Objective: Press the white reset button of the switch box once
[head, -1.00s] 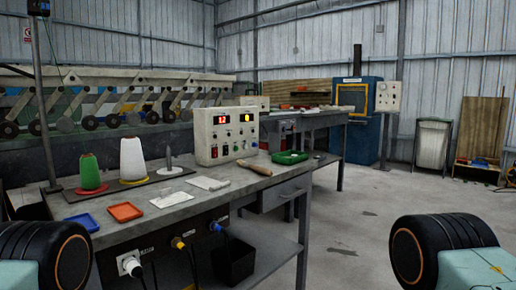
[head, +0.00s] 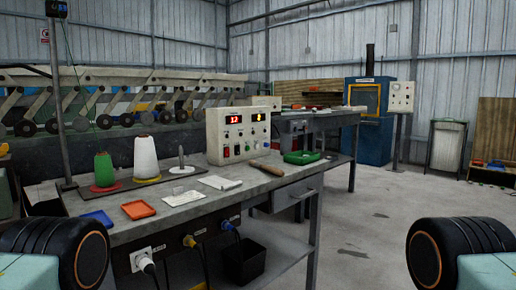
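A cream switch box (head: 238,135) stands on the workbench, left of the picture's middle. Its front has two lit displays, red and yellow, and several small buttons and switches below them. A white button cannot be told apart for certain at this size. My grippers are not in view. Only a dark round part of my body shows at each lower corner, well apart from the box.
A blue cabinet (head: 368,115) stands behind.

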